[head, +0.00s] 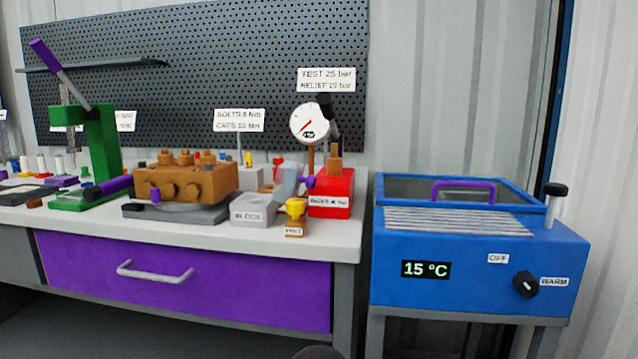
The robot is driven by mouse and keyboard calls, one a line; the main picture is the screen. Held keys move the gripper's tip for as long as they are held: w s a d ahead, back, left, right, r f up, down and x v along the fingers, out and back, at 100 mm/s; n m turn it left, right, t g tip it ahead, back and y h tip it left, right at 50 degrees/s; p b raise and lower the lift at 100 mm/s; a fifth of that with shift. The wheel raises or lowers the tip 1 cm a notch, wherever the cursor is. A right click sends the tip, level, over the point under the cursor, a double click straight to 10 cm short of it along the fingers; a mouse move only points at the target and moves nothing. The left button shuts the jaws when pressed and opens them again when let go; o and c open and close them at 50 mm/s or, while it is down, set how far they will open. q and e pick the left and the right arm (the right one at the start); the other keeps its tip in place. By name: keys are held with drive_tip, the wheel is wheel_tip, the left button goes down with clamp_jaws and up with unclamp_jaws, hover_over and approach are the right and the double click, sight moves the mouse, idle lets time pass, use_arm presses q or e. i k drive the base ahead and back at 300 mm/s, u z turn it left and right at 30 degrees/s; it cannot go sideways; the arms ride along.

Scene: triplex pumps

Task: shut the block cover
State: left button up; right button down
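A blue warmer (455,290) stands right of the bench. On its top is a blue-framed panel with a dark, glassy middle (405,190) and a purple handle (465,184). In front of the panel, a pale ribbed surface (455,223) shows uncovered. No part carries a cover label, and I cannot tell for certain whether this panel is the block cover or how it moves. A brown block (190,185) with several knobs on top sits on a grey base on the bench. Neither of my grippers is in view.
The warmer has a display reading 15 °C (425,269), a black knob (525,284) by OFF and WARM labels, and a black-topped post (553,205) at its right. The bench holds a green press (98,145), a grey BLOCK tray (253,211) and a red gauge unit (331,190).

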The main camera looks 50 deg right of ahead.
sight(310, 181)
drive_tip(key=z, duration=0.2)
drive_tip(key=k, duration=0.75)
drive_tip(key=z, duration=0.45)
drive_tip(key=i, duration=0.35)
drive_tip(key=z, duration=0.05)
